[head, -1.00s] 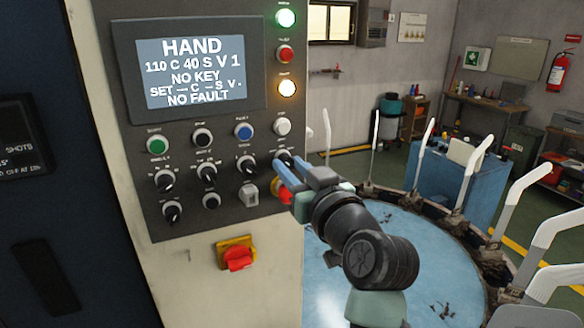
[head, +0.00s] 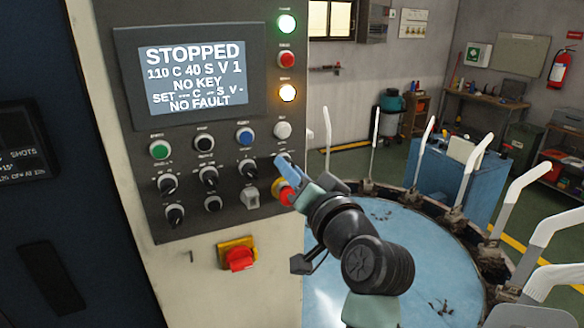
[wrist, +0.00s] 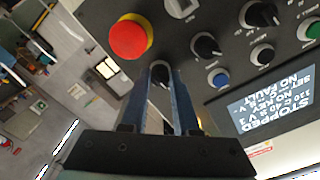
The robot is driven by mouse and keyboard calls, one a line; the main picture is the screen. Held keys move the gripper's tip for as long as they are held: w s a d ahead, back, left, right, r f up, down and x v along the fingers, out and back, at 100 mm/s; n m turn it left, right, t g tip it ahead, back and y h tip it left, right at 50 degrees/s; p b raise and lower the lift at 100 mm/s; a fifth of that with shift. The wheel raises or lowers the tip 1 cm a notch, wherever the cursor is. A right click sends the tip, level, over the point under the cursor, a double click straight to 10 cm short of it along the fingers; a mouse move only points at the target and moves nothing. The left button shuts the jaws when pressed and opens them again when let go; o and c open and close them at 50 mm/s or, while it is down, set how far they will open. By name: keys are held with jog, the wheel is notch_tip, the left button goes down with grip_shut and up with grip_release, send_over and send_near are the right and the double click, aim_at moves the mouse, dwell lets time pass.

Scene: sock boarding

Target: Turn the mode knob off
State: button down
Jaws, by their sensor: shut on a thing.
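The mode knob (wrist: 160,74) is a black knob on the dark control panel (head: 140,215). It sits between my blue fingertips in the wrist view. My gripper (head: 283,168) is at the right end of the panel's knob row in the head view, and its fingers (wrist: 163,80) are shut on the knob. In the head view the knob is mostly hidden behind the fingers. The panel's screen (head: 195,75) reads STOPPED on its top line, with NO KEY and NO FAULT below.
A red emergency button (wrist: 130,38) on a yellow ring is close beside my fingers. Other black knobs (head: 208,176) and coloured buttons (head: 245,137) are to the left. A red switch (head: 240,258) is below. A round blue table (head: 400,235) with upright white boards stands at right.

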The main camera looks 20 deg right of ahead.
jog(key=shift+m, duration=0.6)
jog(key=c, duration=0.7)
grip_release()
jog(key=shift+o, duration=0.2)
jog(key=shift+s, duration=0.1)
jog(key=s+b, duration=0.4)
jog(key=s, duration=0.8)
jog(key=shift+s+d+b, duration=0.25)
jog(key=shift+s+b, duration=0.05)
jog(key=shift+s, duration=0.1)
